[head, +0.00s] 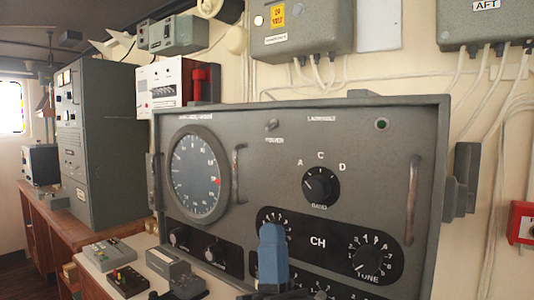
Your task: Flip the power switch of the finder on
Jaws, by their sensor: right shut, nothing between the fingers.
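The finder is a large grey panel (345,135) with a round dial on its left and several knobs. Its power switch (271,125) is a small metal toggle on the upper part of the panel, above the label "POWER". It is too small to tell which way it is set. A dark green lamp (381,124) sits at the panel's upper right. My right gripper (272,238) shows as a blue finger shape in front of the lower panel, well below the switch. It is shut and empty. My left gripper is not in view.
Metal handles (412,200) stand out from the panel on both sides of the knobs. Small control boxes (110,252) sit on the desk at lower left. A tall grey cabinet (100,140) stands farther left. The space in front of the upper panel looks clear.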

